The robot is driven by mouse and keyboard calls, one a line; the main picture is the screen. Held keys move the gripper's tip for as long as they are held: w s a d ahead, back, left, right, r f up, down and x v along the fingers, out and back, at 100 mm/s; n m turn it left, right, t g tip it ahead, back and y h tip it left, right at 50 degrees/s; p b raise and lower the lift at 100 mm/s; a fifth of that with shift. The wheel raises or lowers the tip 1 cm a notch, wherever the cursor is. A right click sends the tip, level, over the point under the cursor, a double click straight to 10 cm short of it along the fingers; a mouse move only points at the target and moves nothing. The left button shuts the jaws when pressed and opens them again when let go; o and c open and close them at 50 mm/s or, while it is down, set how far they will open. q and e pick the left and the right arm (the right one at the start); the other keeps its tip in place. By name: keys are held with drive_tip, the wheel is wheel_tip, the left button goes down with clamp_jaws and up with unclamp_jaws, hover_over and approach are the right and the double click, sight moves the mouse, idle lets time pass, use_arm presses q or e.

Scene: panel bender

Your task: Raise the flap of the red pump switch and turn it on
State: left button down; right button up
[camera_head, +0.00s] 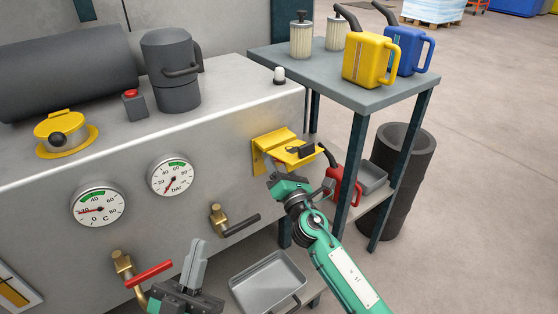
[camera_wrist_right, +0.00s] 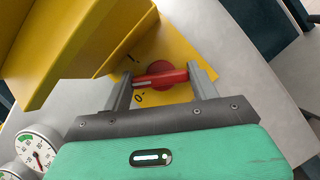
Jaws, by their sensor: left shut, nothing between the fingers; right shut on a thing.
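The yellow pump switch box (camera_head: 259,163) is on the right end of the machine's front. Its yellow flap (camera_head: 298,157) stands raised and juts out from the panel; it fills the upper left of the right wrist view (camera_wrist_right: 85,40). Below the flap is a red rotary knob (camera_wrist_right: 162,76) on a yellow plate marked I and 0. My right gripper (camera_head: 276,170) is under the flap, its two fingers shut on the ends of the knob's red bar. The bar's left end lies between the two marks. My left gripper (camera_head: 197,248) is shut and empty, pointing up in front of the machine.
Two gauges (camera_head: 172,175), a brass valve with a black lever (camera_head: 238,225) and one with a red lever (camera_head: 148,273) are on the front. A grey tray (camera_head: 268,284) lies below. A side table (camera_head: 345,82) with cans stands at the right.

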idle(0.3)
drive_tip(key=o, duration=1)
